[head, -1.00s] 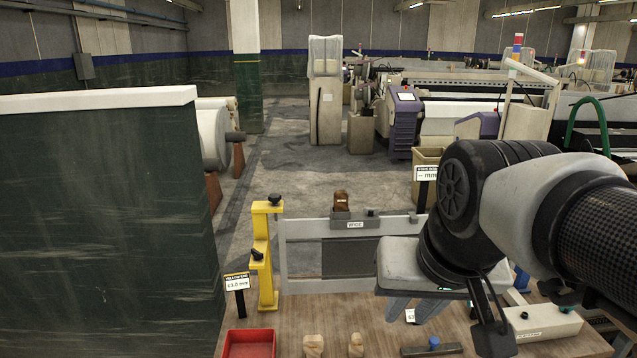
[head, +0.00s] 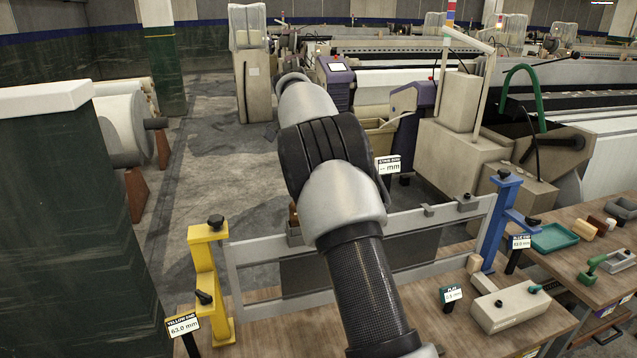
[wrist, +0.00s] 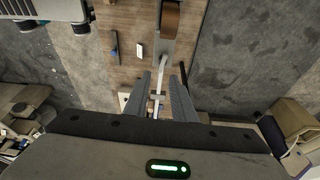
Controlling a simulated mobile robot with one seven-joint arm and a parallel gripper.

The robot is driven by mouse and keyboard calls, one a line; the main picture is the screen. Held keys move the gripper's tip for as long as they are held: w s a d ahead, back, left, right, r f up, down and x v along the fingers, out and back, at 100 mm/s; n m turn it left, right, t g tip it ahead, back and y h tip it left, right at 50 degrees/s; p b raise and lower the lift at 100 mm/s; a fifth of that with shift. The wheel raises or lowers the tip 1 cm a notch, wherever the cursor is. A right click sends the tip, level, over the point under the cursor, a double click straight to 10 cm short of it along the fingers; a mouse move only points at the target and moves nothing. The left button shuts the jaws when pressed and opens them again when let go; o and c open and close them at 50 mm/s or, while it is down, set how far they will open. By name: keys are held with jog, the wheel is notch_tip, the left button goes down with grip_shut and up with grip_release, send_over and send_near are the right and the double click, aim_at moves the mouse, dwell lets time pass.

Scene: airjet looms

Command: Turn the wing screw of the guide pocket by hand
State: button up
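The grey frame (head: 246,281) stands along the back of the wooden table, between a yellow post (head: 205,275) and a blue post (head: 494,225). My arm crosses in front of its middle in the head view and hides most of the guide pocket area; only a brown and grey edge (head: 294,228) shows beside the arm. I cannot make out the wing screw. My gripper (wrist: 164,78) shows in the wrist view with its two fingers apart and a pale bar seen between them. A brown piece (wrist: 170,18) lies beyond the fingertips. The gripper is hidden in the head view.
Dark knobs (head: 216,221) sit on the yellow post. A pale grey block (head: 508,307) stands on the table at right. A second table holds a teal tray (head: 555,237) and a green-handled tool (head: 597,264). A dark green partition (head: 60,220) stands at left.

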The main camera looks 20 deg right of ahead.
jog(key=shift+w+x, duration=0.15)
jog(key=shift+x, duration=2.05)
jog(key=shift+w+x, duration=0.15)
jog(key=shift+x, duration=2)
grip_shut()
